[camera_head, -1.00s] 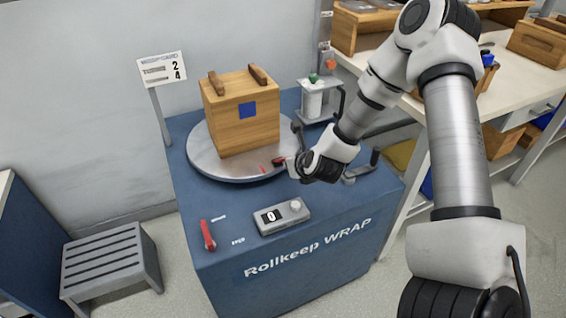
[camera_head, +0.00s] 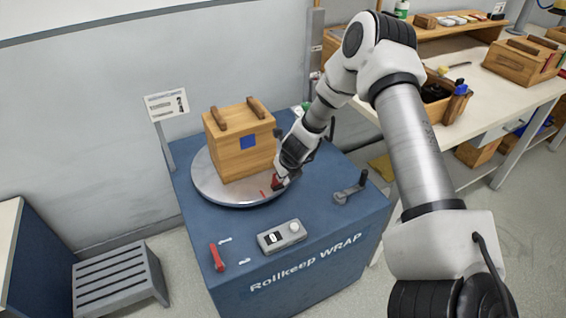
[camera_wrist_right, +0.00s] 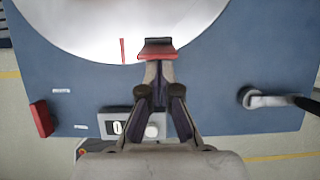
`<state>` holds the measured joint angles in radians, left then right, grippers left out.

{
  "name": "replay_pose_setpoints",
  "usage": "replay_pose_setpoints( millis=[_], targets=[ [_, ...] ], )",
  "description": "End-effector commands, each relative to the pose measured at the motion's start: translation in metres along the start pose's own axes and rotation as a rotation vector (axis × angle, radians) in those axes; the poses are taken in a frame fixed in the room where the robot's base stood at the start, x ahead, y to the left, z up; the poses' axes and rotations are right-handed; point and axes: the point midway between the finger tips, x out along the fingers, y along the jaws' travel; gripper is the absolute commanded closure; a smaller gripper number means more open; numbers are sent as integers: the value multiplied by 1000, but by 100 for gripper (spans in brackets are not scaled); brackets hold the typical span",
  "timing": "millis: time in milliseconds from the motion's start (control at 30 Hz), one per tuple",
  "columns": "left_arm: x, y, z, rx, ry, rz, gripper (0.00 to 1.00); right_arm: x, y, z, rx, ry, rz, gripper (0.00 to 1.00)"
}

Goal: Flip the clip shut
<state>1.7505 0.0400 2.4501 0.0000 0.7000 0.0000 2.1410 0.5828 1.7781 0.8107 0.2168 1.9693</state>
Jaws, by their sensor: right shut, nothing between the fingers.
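The red clip (camera_head: 277,183) sits at the front rim of the round grey turntable (camera_head: 212,186). In the right wrist view the clip (camera_wrist_right: 158,49) shows a dark red top and a brighter red front edge. I cannot tell how far its flap is turned. My right gripper (camera_wrist_right: 158,70) is shut and empty, its fingertips at the clip's near edge, touching or almost touching it. In the head view my right gripper (camera_head: 283,176) partly covers the clip. My left gripper is in neither view.
A wooden crate (camera_head: 240,150) stands on the turntable. A short red mark (camera_wrist_right: 122,50) lies left of the clip. On the blue cabinet are a red lever (camera_head: 217,257), a grey counter box (camera_head: 281,236) and a crank (camera_head: 350,190).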

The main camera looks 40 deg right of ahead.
Motion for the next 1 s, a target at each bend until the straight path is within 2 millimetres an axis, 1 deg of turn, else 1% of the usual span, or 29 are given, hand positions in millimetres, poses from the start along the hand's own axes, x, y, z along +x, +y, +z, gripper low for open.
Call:
replay_pose_setpoints(
  millis=[167,500,867,1000],
  targets=[
    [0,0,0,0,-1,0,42,0,0,0,1,0,-1,100],
    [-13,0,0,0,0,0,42,-14,0,6,3,0,-1,100],
    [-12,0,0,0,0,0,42,-13,-1,6,2,0,-1,100],
    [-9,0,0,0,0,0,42,-11,-5,4,2,0,0,100]
  ],
)
